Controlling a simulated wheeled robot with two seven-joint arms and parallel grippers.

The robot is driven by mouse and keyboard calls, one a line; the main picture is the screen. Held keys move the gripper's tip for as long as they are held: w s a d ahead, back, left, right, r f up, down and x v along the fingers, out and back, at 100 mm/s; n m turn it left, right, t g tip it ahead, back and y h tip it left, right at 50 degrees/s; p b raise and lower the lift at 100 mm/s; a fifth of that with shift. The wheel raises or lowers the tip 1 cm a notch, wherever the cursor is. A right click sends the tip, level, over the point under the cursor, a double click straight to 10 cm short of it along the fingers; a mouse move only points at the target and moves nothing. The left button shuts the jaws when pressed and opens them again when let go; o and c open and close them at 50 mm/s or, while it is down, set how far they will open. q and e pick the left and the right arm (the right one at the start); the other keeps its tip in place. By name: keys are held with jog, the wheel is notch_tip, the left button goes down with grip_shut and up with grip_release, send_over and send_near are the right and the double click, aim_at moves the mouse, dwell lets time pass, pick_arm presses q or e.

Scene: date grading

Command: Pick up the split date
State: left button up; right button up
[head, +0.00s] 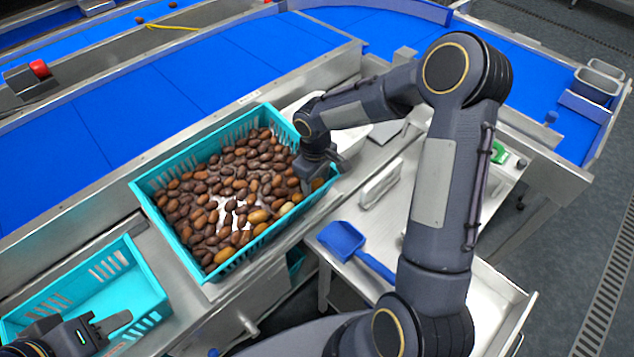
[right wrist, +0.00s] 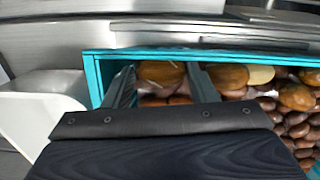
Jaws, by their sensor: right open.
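A turquoise crate (head: 170,238) holds many brown dates, several of them lighter amber, with a bare pale patch in the middle. My right gripper (head: 318,176) reaches down at the crate's right corner. In the right wrist view my right gripper (right wrist: 163,82) is open, its two fingers apart inside the crate's rim (right wrist: 92,75). A brown date (right wrist: 160,73) shows between the fingers, with others partly hidden below it. I cannot tell which date is split. My left gripper (head: 108,324) is at the lower left over an empty turquoise crate (head: 140,262); its jaw opening is unclear.
A blue conveyor (head: 180,105) runs behind the crate. A white tub (head: 352,140) stands just beyond the crate's right corner. A red button (head: 39,68) is at the far left.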

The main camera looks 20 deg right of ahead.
aim_at(316, 180)
jog(key=shift+r, duration=0.1)
jog(key=c, duration=0.3)
jog(key=shift+r, duration=0.15)
jog(key=shift+r, duration=0.3)
notch_tip(316, 180, up, 2)
jog(key=shift+r, duration=0.1)
jog(key=s+a+r+b, duration=0.1)
jog(key=s+a+r, duration=0.1)
jog(key=s+r, duration=0.3)
jog(key=s+a+r+b, duration=0.1)
jog(key=s+a+r, duration=0.1)
jog(key=s+r, duration=0.3)
jog(key=s, duration=0.3)
jog(key=shift+a+b, duration=0.4)
jog(key=shift+f, duration=0.1)
